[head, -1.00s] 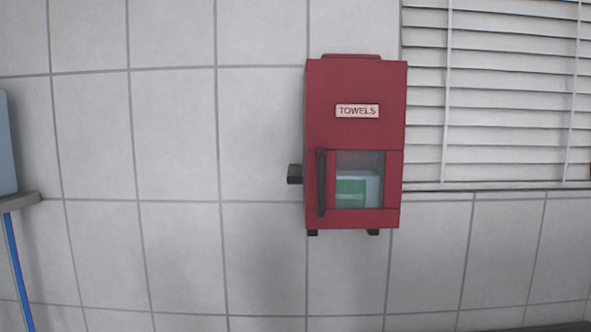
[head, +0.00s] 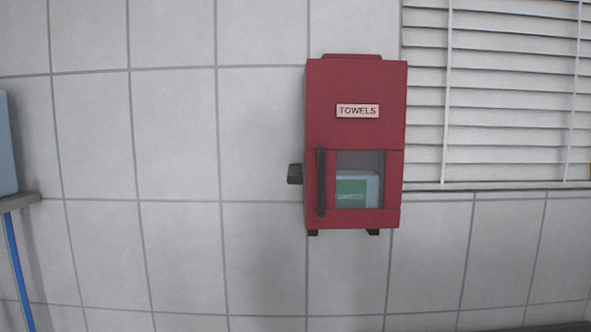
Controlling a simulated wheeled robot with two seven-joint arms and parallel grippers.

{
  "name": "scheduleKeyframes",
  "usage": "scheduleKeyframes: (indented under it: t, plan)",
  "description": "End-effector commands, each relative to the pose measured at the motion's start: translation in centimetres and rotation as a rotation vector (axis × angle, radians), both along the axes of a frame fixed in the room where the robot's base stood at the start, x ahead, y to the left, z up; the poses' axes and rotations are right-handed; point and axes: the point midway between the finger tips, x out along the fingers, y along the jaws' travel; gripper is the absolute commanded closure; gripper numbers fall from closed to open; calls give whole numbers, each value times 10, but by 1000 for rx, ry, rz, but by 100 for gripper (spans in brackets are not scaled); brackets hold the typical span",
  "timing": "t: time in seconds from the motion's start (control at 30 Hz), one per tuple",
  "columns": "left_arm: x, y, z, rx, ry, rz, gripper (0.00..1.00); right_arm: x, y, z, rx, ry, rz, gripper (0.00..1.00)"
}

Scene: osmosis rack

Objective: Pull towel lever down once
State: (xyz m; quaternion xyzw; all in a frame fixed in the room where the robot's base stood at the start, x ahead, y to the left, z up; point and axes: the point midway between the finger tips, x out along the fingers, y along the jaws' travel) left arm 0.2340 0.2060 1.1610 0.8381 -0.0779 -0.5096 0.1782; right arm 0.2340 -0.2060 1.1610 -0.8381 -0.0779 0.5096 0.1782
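A red towel dispenser (head: 356,85) labelled TOWELS hangs on the tiled wall, right of the middle of the head view. A black lever (head: 295,174) sticks out from its left side, about level with the window. A dark vertical handle (head: 321,182) runs beside the window on the front. Behind the window sits a pale box with a green patch (head: 351,193). Neither of my grippers shows in the head view, and nothing touches the lever.
A window blind (head: 510,95) covers the wall at the upper right. A grey-blue object on a grey ledge (head: 18,202) stands at the left edge, with a blue bar (head: 18,270) below. The tiled wall between is bare.

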Motion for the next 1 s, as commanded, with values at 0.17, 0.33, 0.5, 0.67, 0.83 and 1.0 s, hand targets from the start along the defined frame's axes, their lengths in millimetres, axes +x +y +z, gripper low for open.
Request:
scheduleKeyframes:
  t: [0.17,0.33,0.5,0.67,0.83,1.0]
  plan:
    - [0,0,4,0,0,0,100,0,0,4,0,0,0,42]
    - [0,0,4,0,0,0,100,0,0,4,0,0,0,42]
    - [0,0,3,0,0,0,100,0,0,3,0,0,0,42]
    - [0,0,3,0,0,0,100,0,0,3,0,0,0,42]
    - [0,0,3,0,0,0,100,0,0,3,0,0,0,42]
    - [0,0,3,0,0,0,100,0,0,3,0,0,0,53]
